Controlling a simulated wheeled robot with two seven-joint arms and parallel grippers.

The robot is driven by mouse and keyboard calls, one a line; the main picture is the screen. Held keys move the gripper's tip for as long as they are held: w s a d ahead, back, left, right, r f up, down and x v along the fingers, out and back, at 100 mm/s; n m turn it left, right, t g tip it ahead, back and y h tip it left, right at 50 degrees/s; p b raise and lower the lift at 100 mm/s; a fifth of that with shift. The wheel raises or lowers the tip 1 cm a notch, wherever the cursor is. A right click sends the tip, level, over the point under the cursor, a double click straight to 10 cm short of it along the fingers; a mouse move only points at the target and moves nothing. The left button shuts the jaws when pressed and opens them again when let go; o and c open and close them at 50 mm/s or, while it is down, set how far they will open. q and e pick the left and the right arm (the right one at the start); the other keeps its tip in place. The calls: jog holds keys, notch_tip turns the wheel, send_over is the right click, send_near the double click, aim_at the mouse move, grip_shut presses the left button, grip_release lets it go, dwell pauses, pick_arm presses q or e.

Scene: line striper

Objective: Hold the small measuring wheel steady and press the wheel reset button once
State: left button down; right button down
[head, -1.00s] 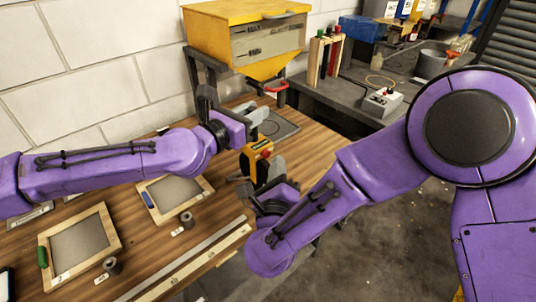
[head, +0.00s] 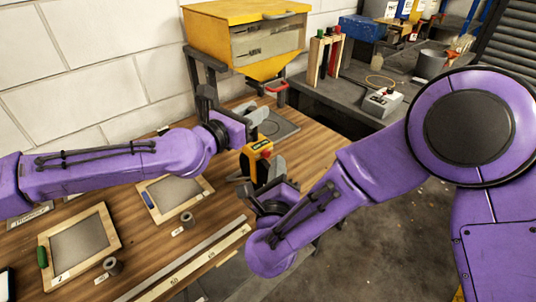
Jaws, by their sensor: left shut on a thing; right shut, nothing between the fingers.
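The small measuring wheel has a yellow-orange body (head: 257,149) with a red button (head: 266,154) on it, and stands over the wooden table near its right edge. My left gripper (head: 256,122) is shut on the upper part of the measuring wheel from behind. My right gripper (head: 272,172) is shut with nothing in it, just in front of and below the yellow body, close to the red button. I cannot tell whether its fingertips touch the wheel. The lower part of the measuring wheel is largely hidden behind my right gripper.
Two wooden framed panels (head: 103,214) lie on the table at left, with small grey cylinders beside them. A long metal straightedge (head: 190,262) lies along the front edge. A yellow hopper (head: 225,37) stands behind. A grey box (head: 383,102) sits on the side bench.

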jog(key=shift+w+a, duration=0.1)
jog(key=shift+w, duration=0.05)
dwell(0.7)
jog(key=shift+w+a, duration=0.2)
jog(key=shift+w+a, duration=0.25)
jog(key=shift+w, duration=0.15)
dwell(0.8)
jog(key=shift+s+d, duration=0.55)
jog(key=shift+s, duration=0.2)
jog(key=shift+s, duration=0.1)
jog(key=shift+s+d, duration=0.75)
jog(key=shift+s, duration=0.25)
jog(key=shift+s+d, duration=0.75)
jog(key=shift+s, duration=0.2)
